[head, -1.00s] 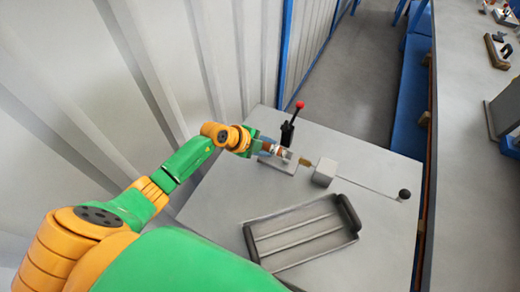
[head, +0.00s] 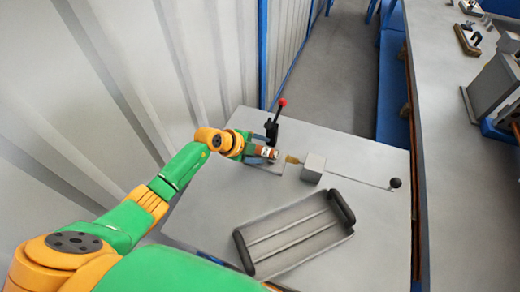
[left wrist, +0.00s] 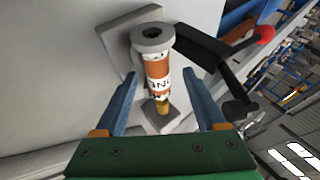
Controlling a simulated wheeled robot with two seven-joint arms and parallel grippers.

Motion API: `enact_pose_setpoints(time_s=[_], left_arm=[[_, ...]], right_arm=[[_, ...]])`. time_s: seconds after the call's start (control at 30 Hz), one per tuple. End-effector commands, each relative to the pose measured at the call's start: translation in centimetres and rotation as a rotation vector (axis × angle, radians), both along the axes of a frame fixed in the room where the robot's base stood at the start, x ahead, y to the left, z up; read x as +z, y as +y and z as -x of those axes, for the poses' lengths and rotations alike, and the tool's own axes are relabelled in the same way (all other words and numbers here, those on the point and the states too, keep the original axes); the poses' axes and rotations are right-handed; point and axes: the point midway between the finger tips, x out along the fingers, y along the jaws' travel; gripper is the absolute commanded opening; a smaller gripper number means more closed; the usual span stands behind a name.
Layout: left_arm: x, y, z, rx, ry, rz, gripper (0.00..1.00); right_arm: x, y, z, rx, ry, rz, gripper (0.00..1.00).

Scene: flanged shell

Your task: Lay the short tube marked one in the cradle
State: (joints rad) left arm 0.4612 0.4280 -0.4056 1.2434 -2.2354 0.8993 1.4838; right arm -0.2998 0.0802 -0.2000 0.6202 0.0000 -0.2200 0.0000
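A short copper-brown tube (left wrist: 157,70) with a white label and a grey ring end lies at the grey cradle (left wrist: 122,45) in the left wrist view. The label's letters are partly legible, seemingly ONE. In the head view the tube (head: 268,152) lies beside the red-knobbed clamp. My left gripper (left wrist: 163,100) is open, one blue finger on each side of the tube with visible gaps, so it does not grip it. In the head view the left gripper (head: 258,149) is at the tube's near-left side. How the tube's underside sits is hidden. My right gripper is out of view.
A clamp lever with a red knob (head: 282,102) stands right behind the tube. To its right are a grey block (head: 313,167) and a thin rod with a black knob (head: 395,183). An empty grey tray (head: 343,208) lies in front. The table's front left is clear.

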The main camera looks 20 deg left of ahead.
Motion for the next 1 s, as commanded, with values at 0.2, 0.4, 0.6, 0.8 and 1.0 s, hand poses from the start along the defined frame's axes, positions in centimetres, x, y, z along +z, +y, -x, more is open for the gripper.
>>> enact_pose_setpoints(time_s=[0.2, 0.4, 0.6, 0.8, 1.0], left_arm=[[0.6, 0.3, 0.3, 0.001, -0.001, -0.002, 0.72], [3.4, 1.8, 2.3, -0.001, -0.001, -0.003, 0.72], [5.2, 2.8, 3.8, -0.001, 0.0, -0.001, 0.72], [5.3, 2.9, 3.9, -0.001, 0.0, 0.001, 0.72], [5.3, 2.9, 3.9, -0.001, 0.0, 0.001, 0.72]], right_arm=[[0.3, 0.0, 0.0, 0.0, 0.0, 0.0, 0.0], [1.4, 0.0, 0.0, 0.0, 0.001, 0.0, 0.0], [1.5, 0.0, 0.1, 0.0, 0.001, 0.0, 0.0], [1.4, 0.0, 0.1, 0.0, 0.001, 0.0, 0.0], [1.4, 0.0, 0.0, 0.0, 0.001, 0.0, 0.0]])
